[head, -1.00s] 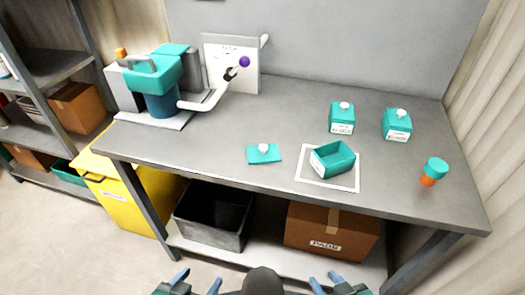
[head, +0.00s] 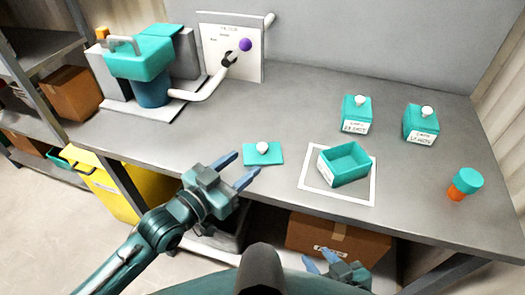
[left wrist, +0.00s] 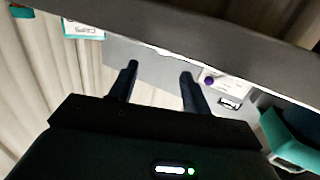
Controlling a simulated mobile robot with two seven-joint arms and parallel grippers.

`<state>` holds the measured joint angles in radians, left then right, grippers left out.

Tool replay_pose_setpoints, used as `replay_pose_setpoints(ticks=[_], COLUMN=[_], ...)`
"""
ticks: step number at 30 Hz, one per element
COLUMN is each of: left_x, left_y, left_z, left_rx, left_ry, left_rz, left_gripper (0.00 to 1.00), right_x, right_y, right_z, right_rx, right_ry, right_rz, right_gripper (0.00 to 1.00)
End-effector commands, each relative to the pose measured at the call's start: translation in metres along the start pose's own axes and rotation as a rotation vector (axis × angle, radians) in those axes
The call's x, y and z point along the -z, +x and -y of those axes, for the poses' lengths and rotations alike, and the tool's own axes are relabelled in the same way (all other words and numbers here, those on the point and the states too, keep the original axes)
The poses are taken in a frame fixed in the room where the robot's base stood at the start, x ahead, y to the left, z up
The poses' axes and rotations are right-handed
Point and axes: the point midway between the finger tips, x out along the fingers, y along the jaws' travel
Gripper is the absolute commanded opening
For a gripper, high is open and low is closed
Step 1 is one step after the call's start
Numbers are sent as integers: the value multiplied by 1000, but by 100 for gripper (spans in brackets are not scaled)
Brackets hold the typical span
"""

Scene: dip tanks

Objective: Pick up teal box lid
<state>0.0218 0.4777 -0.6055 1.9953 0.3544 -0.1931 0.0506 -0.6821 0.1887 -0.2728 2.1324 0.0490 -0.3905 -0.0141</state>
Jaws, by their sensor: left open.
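The teal box lid (head: 263,154), a flat plate with a white round knob, lies on the grey table left of the open teal box (head: 345,164). That box sits inside a white square outline. My left gripper (head: 244,166) is open and empty just in front of the lid at the table's front edge, its fingers pointing toward the lid without visibly holding it. Its spread fingers also show in the left wrist view (left wrist: 157,76), where I cannot make out the lid. My right gripper (head: 319,258) is low in front of the table, fingers apart and empty.
Two closed teal boxes with white knobs, one left (head: 356,115) and one right (head: 421,124), stand behind the open box. A teal machine (head: 148,60) with a pale arm stands at the back left. Table around the lid is clear.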

Motion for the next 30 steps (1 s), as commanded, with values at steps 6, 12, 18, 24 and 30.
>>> replay_pose_setpoints(ticks=[6, 12, 18, 24, 30], left_x=[0, -2, -3, -4, -4], left_y=[16, 46, 62, 62, 62], left_z=[1, 7, 6, 6, 6], left_rx=[0, 0, -1, -1, 0], left_ry=[0, 1, 1, 1, 0], left_rz=[1, -1, 0, 1, 1], left_gripper=[48, 48, 48, 48, 33], right_x=[3, 6, 7, 6, 6], right_y=[1, 1, 1, 2, 2], right_z=[-3, -4, -5, -5, -5], right_rx=[-6, -13, -15, -15, -15], right_ry=[-2, -3, -4, -5, -4], right_rz=[-5, -8, -9, -8, -7], right_gripper=[36, 36, 36, 36, 36])
